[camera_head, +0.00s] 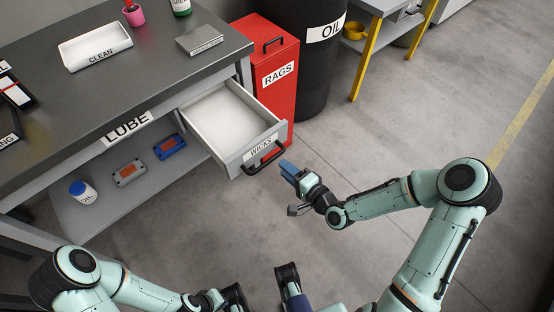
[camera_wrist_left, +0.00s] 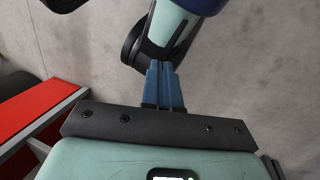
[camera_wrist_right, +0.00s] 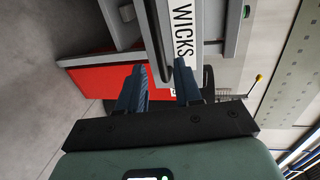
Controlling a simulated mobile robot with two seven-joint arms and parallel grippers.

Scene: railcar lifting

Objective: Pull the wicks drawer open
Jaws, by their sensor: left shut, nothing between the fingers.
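The wicks drawer (camera_head: 232,122) stands pulled out from the grey lube bench, and its white inside looks empty. Its grey front carries a WICKS label and a black bar handle (camera_head: 266,158). The label (camera_wrist_right: 184,30) and handle (camera_wrist_right: 158,45) also show in the right wrist view. My right gripper (camera_head: 285,168) is open just in front of the handle. In the right wrist view its blue fingers (camera_wrist_right: 160,68) are apart, with the handle ahead between them; I cannot tell whether they touch it. My left gripper (camera_wrist_left: 163,66) is shut and empty, away from the drawer.
A red RAGS bin (camera_head: 273,70) stands right beside the drawer, with a black OIL drum (camera_head: 308,50) behind it. A clean tray (camera_head: 95,46) sits on the bench top (camera_head: 150,70). The lower shelf (camera_head: 105,212) holds a jar and two small items.

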